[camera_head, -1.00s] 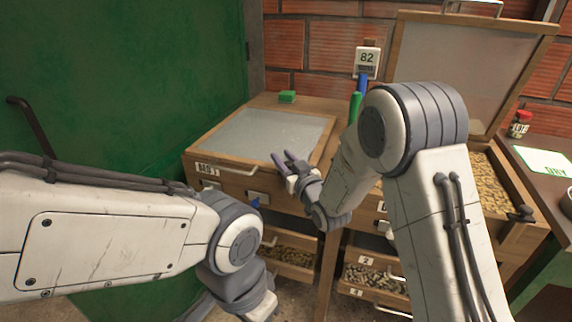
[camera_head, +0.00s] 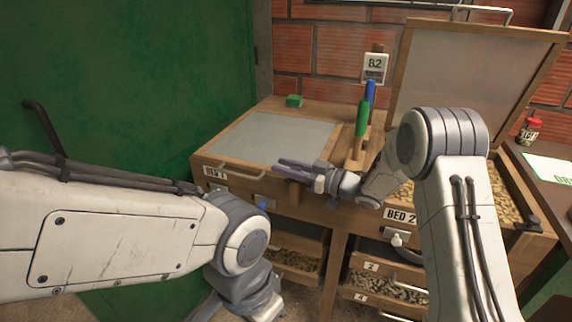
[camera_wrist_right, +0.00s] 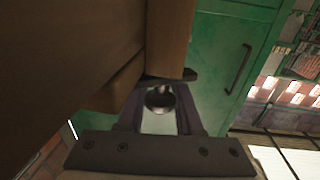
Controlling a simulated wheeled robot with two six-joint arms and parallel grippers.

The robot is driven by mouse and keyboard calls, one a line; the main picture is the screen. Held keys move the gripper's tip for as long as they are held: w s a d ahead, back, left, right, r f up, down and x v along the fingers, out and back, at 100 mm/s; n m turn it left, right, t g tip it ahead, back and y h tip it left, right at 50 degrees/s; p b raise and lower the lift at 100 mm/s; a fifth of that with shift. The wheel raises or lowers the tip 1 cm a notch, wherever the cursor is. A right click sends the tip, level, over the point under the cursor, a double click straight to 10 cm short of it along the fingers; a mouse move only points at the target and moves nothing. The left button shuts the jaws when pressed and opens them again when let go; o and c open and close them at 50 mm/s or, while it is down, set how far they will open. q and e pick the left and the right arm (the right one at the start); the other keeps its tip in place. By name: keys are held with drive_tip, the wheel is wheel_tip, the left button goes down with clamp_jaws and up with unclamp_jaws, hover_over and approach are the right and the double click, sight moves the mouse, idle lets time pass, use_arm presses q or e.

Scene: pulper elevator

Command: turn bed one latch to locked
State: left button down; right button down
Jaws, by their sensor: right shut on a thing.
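Bed one (camera_head: 280,137) is the left bed of the wooden cabinet, with its grey mesh lid lying shut and a "BED 1" label on its front. My right gripper (camera_head: 283,168) is at the front right edge of bed one, pointing left. It is shut on a small dark part that I take for the bed one latch, mostly hidden by the fingers in the head view. In the right wrist view, a dark rounded piece (camera_wrist_right: 160,98) shows between the fingers, close against brown wood. The latch's angle cannot be told. My left gripper is out of view; only its arm shows.
Bed two's lid (camera_head: 470,75) stands open at the right, above beans. A green-handled tool (camera_head: 362,118) and a blue-handled one stand between the beds. A green block (camera_head: 294,101) lies at the back. Drawers with beans are below. A green door (camera_head: 120,80) is at the left.

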drive_tip(key=shift+r, duration=0.15)
drive_tip(key=c, duration=0.6)
unclamp_jaws()
drive_tip(key=shift+d, duration=0.1)
drive_tip(key=v, duration=1)
drive_tip(key=shift+d, duration=0.15)
